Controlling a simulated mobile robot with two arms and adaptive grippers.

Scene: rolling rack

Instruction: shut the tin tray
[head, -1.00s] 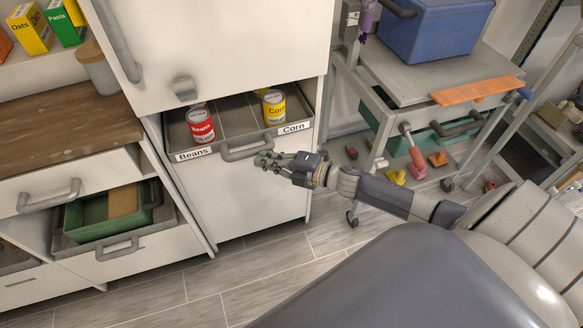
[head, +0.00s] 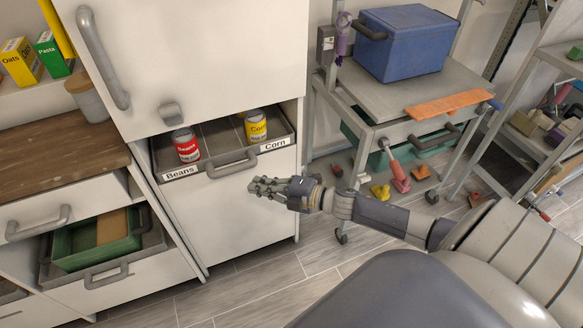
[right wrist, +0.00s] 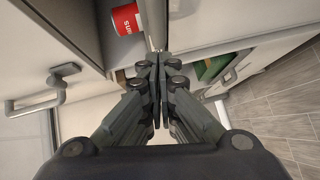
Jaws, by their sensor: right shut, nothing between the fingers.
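The tin tray (head: 218,133) is pulled out of the tall white cabinet, under its upper door. Its front carries the labels Beans and Corn and a grey handle (head: 232,165). A red beans can (head: 186,146) stands in the left compartment and a yellow corn can (head: 256,127) in the right one. The red can also shows in the right wrist view (right wrist: 127,19). My right gripper (head: 260,188) is shut and empty, in front of the tray, a little below and right of the handle in the head view. My left gripper is not in view.
The upper door (head: 195,60) hangs above the tray. At left, a lower drawer with a green bin (head: 96,245) stands open. At right is a cart (head: 385,85) with a blue box (head: 405,40) and an orange board (head: 455,105).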

